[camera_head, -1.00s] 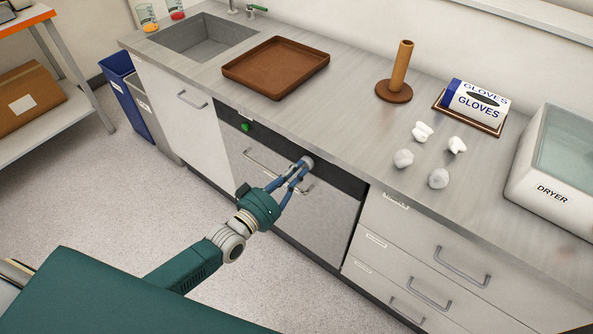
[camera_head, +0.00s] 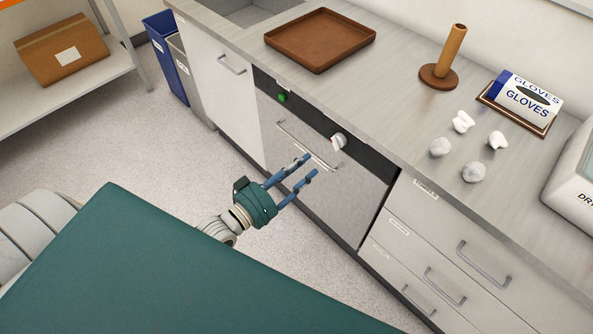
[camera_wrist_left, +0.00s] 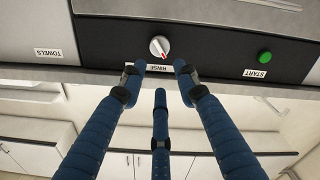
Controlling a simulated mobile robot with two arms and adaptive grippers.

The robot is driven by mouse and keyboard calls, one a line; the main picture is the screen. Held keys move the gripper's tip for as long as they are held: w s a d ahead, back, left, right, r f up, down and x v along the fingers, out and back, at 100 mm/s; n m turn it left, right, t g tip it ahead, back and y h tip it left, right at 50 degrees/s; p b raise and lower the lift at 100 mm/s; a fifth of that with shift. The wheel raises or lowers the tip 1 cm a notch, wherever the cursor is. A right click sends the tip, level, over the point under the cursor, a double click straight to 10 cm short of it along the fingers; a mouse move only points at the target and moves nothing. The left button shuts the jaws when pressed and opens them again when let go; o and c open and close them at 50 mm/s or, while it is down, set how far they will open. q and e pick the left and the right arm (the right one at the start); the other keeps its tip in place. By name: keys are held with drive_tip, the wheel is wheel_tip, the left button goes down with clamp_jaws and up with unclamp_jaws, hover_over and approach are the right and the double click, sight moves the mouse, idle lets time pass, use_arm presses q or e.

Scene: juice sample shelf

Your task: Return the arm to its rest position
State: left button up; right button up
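My left gripper (camera_head: 308,168) is open and empty, in front of the dishwasher-like appliance (camera_head: 330,195) under the counter. Its blue fingers are apart and clear of the white knob (camera_head: 338,141) on the black control panel. In the left wrist view the knob (camera_wrist_left: 159,46) has a red mark and sits beyond the fingertips, above a label reading RINSE. A green START button (camera_wrist_left: 265,57) is to its right there. My right gripper is not in view.
The counter holds a brown tray (camera_head: 272,40), a wooden post on a base (camera_head: 451,55), a GLOVES box (camera_head: 530,97), several white crumpled lumps and part of a dryer (camera_head: 575,175). Drawers with handles (camera_head: 484,265) are at right. The floor beside the gripper is clear.

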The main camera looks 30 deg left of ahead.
use_arm(q)
drive_tip(key=shift+v, duration=1.05)
drive_tip(key=s+a+f+m+g+y, duration=0.15)
drive_tip(key=s+f, duration=0.25)
drive_tip(key=f, duration=0.6)
drive_tip(key=s+a+f+g+y, duration=0.2)
drive_tip(key=s+f+g, duration=0.1)
drive_tip(key=f, duration=0.7)
drive_tip(key=s+a+f+m+g+y, duration=0.1)
drive_tip(key=s+a+f+g, duration=0.2)
drive_tip(key=f, duration=0.7)
drive_tip(key=s+d+f+m+g, duration=0.1)
drive_tip(key=s+f+g, duration=0.1)
drive_tip(key=s+f, duration=0.3)
drive_tip(key=s+d+f+m+g+y, duration=0.1)
drive_tip(key=s+f, duration=0.5)
drive_tip(key=s, duration=0.8)
drive_tip(key=s+d+f+m+g, duration=0.1)
drive_tip(key=s+f+g, duration=0.4)
drive_tip(key=s, duration=0.5)
drive_tip(key=shift+d+f+y, duration=0.35)
drive_tip(key=shift+d+f, duration=0.3)
drive_tip(key=shift+d, duration=0.1)
